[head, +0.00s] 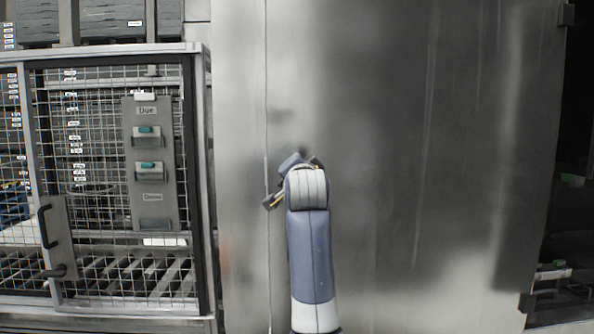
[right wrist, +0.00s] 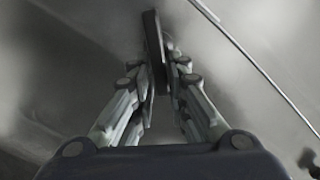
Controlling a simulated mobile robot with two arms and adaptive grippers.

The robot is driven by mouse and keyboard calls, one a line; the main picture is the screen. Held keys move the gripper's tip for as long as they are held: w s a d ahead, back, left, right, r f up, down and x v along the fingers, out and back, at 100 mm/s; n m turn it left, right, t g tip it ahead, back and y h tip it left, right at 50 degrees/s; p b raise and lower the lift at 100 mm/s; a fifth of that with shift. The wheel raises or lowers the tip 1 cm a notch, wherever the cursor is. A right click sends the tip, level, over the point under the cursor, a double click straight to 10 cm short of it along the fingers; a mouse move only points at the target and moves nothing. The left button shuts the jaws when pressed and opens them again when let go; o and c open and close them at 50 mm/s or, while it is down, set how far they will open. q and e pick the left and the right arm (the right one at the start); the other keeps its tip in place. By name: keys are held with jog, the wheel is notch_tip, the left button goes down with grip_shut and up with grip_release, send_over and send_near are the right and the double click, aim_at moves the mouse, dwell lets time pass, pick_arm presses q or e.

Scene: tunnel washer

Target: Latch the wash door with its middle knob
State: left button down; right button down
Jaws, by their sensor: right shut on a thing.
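The wash door (head: 420,150) is a large brushed-steel panel filling the middle and right of the head view. A thin vertical seam runs along its left edge, and the door looks nearly flush there. My right gripper (head: 276,190) is at this seam, about mid-height, partly hidden behind my own wrist. In the right wrist view my right gripper (right wrist: 160,78) has its fingers closed on a dark, narrow bar-like knob (right wrist: 152,36), which stands nearly upright in that picture. The knob's base is hidden by the fingers. My left gripper is not in view.
A wire-mesh guard (head: 100,190) with a black handle (head: 47,227) and a grey control panel (head: 150,165) stands left of the door. Rollers show behind the mesh. Dark hinges (head: 566,14) sit on the door's right edge. The door's face is clear.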

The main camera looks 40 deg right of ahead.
jog(key=shift+s+d+f+m+b, duration=0.1)
jog(key=shift+f+m+b, duration=0.15)
jog(key=shift+m, duration=0.65)
jog(key=shift+d+f+m+b, duration=0.15)
jog(key=shift+m+b, duration=0.1)
jog(key=shift+m, duration=0.65)
jog(key=shift+f+m, duration=0.3)
jog(key=shift+m, duration=0.9)
jog(key=shift+f+m, duration=0.25)
jog(key=shift+m, duration=0.95)
dwell(0.5)
jog(key=c, duration=1.7)
grip_release()
jog(key=shift+s, duration=0.1)
jog(key=shift+v, duration=3.7)
